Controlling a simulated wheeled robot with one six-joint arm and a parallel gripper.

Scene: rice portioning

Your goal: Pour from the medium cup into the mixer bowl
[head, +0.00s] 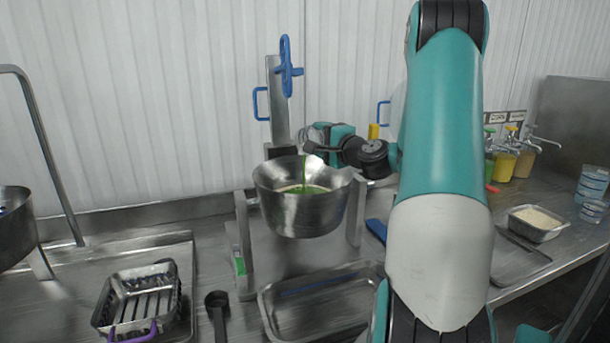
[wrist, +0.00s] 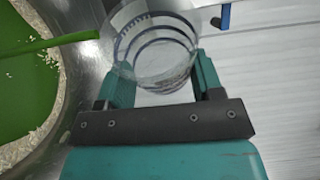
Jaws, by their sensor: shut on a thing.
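The mixer bowl (head: 305,222) is a steel bowl on a stand in the middle of the head view, with green liquid and pale rice in it. My gripper (head: 327,133) is above the bowl's right back side. In the wrist view my gripper (wrist: 165,82) is shut on the medium cup (wrist: 158,48), a clear cup with dark ring marks. The cup is tilted, with its mouth toward the bowl. A green stream (wrist: 50,42) runs from the cup into the bowl. In the wrist view rice lies around the green pool (wrist: 28,100). The cup looks nearly clear inside.
A steel tray (head: 265,305) lies in front of the bowl, with a black scoop (head: 217,300) beside it. A wire-bottomed pan (head: 180,310) is at left. Sauce dispensers (head: 503,165) and a rice tub (head: 535,236) stand at right. A blue-handled lever (head: 287,72) rises behind the bowl.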

